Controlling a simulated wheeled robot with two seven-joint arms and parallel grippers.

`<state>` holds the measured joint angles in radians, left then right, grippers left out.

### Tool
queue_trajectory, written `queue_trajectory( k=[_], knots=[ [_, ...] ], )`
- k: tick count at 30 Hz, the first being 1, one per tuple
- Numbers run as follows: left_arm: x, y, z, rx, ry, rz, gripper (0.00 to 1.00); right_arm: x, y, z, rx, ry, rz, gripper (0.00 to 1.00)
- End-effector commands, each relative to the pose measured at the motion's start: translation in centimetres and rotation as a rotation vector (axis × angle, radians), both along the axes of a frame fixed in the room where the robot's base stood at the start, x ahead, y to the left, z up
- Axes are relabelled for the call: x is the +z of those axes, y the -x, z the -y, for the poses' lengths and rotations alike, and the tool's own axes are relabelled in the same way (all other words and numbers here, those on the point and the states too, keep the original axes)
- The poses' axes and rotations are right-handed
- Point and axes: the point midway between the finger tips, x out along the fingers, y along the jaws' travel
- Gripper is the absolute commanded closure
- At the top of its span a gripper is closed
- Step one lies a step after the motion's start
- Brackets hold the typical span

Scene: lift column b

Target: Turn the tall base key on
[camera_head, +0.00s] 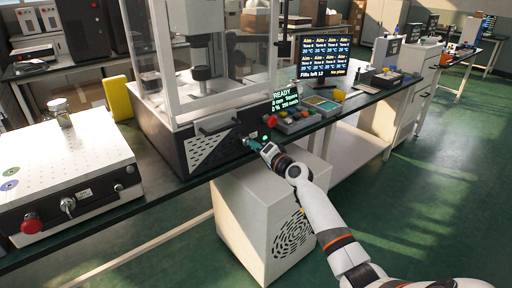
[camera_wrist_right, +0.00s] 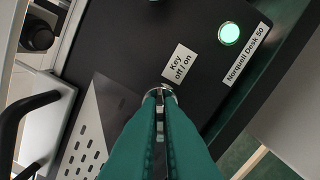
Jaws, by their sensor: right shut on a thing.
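The tall base (camera_head: 160,135) is a dark cabinet under a clear-walled enclosure, on the bench at the middle left. Its key (camera_wrist_right: 160,104) sits in a round metal lock on the dark panel, beside a white label (camera_wrist_right: 181,63) reading "Key off / on". My right gripper (camera_head: 252,145) reaches the panel's right end. In the wrist view my right gripper (camera_wrist_right: 160,96) is shut on the key, and its teal fingers hide most of it. A round green lamp (camera_wrist_right: 229,34) glows near the label "Norquell Desk 50". My left gripper is not in view.
A white perforated unit (camera_head: 62,165) with a red knob (camera_head: 32,224) and its own key switch stands at the left. A black handle (camera_wrist_right: 30,115) juts out nearby.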

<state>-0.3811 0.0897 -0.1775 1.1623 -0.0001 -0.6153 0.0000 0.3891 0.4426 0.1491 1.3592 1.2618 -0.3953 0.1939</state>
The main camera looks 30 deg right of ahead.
Motion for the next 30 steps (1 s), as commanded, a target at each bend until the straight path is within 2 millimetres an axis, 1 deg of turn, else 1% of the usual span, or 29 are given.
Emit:
queue_trajectory(
  k=[3, 4, 6, 7, 8, 16, 20, 22, 25, 30],
  knots=[
    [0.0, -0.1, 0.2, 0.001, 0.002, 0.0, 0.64, -0.1, 0.0, 0.0, 0.0, -0.003, -0.002, 1.0],
    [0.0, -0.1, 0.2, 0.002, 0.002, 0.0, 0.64, -0.1, 0.0, 0.0, 0.0, -0.003, -0.002, 0.91],
    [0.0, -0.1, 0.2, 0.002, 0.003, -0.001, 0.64, -0.1, 0.0, 0.0, 0.0, -0.003, -0.002, 0.8],
    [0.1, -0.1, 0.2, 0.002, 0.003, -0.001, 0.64, -0.1, 0.0, 0.0, 0.0, -0.002, -0.002, 0.75],
    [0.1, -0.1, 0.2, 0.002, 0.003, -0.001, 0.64, -0.1, 0.0, 0.0, 0.0, -0.002, -0.002, 0.73],
    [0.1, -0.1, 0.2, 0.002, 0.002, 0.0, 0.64, 0.0, 0.1, 0.0, 0.0, 0.0, 0.0, 0.73],
    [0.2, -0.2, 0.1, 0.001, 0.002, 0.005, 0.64, -0.1, 0.9, 0.1, 0.0, 0.001, -0.002, 0.73],
    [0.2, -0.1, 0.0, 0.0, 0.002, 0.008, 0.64, -0.1, 1.8, 0.1, 0.001, 0.002, -0.003, 0.73],
    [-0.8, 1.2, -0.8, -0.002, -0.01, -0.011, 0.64, -0.1, 3.6, 0.3, 0.001, 0.002, -0.003, 0.73],
    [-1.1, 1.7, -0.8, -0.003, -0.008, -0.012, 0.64, -0.1, 7.1, 0.5, 0.0, 0.002, -0.003, 0.73]
  ],
)
